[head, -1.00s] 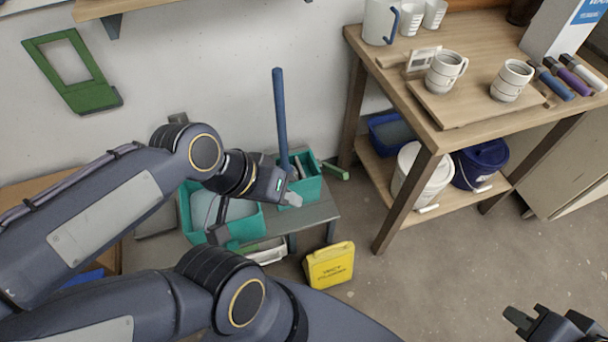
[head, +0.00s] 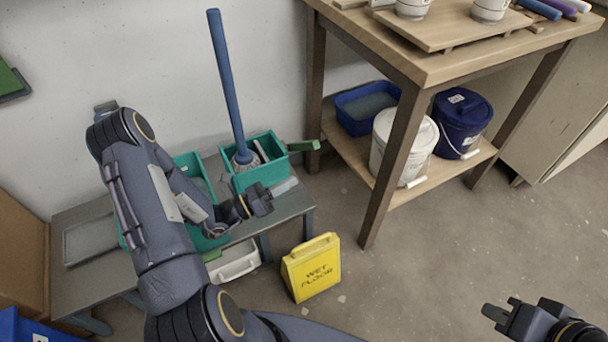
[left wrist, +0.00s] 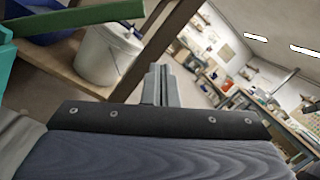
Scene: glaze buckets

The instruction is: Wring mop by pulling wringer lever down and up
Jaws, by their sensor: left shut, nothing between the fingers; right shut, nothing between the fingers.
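The mop (head: 225,85) has a blue handle and stands tilted, its pale head in the teal wringer box (head: 262,178) on the grey bench. The green wringer lever (head: 303,146) sticks out to the right from that box, roughly level. My left gripper (head: 284,187) is shut and empty, in front of the wringer box and below the lever, apart from it. In the left wrist view its closed fingers (left wrist: 157,84) point ahead, and the lever (left wrist: 80,20) crosses the upper left. My right gripper (head: 497,310) is shut and empty at the lower right, far from the mop.
A second teal bucket (head: 189,163) is partly hidden behind my left arm. A yellow wet floor sign (head: 312,268) stands before the bench (head: 292,205). A wooden table (head: 392,148) with a white bucket (head: 396,150) and blue bucket (head: 462,118) is to the right. Floor between is clear.

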